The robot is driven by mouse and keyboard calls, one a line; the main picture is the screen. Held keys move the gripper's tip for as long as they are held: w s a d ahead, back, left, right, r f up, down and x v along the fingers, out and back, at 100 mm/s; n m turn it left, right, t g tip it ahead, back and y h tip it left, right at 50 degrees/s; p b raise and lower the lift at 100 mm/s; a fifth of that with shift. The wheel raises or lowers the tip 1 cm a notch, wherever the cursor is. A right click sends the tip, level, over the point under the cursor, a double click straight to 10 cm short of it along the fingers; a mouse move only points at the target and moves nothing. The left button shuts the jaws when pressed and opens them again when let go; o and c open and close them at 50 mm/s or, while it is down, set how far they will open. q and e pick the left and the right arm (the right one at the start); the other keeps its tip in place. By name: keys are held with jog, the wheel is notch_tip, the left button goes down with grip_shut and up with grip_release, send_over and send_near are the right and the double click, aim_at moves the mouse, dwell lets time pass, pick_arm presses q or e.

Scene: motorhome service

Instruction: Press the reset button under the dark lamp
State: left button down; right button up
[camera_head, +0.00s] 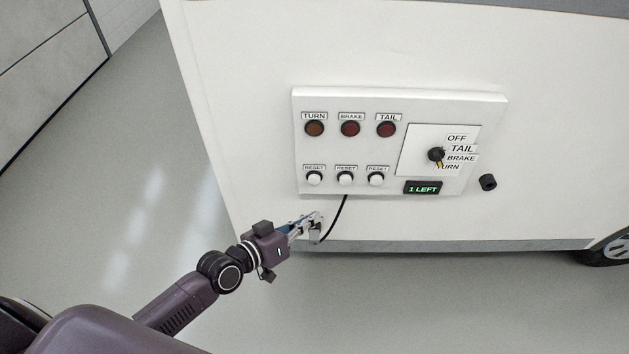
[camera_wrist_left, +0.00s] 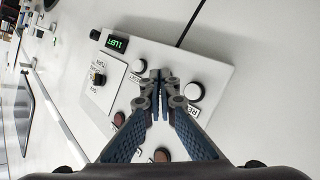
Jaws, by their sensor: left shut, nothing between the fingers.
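A white panel (camera_head: 400,95) on the vehicle side carries TURN (camera_head: 314,128), BRAKE (camera_head: 350,128) and TAIL (camera_head: 386,129) lamps. The turn lamp looks dull orange-brown, the other two dark red; none clearly glows. Below each is a white reset button: turn (camera_head: 314,178), brake (camera_head: 345,179), tail (camera_head: 376,179). My left gripper (camera_head: 317,226) is shut and empty, apart from the buttons and lower than them in the head view. In the left wrist view its fingertips (camera_wrist_left: 157,84) cover the panel's middle, with one white button (camera_wrist_left: 193,91) to their right. My right gripper is out of view.
A selector knob (camera_head: 436,154) with OFF, TAIL, BRAKE and TURN marks sits right of the lamps. A display (camera_head: 422,187) reads "1 LEFT". A black knob (camera_head: 488,182) is on the wall. A dark cable (camera_head: 336,217) hangs below the panel, close to my gripper.

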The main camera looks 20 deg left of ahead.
aim_at(314, 179)
pick_arm(q)
jog(key=w+a+b, duration=0.2)
jog(key=w+b, duration=0.2)
jog(key=w, duration=0.4)
jog(key=shift+w+a+b, duration=0.2)
jog(key=shift+a+b, duration=0.05)
jog(key=shift+b, duration=0.05)
dwell(1.1)
jog(key=shift+w, duration=0.1)
jog(key=shift+w+a, duration=0.1)
jog(key=shift+w, duration=0.2)
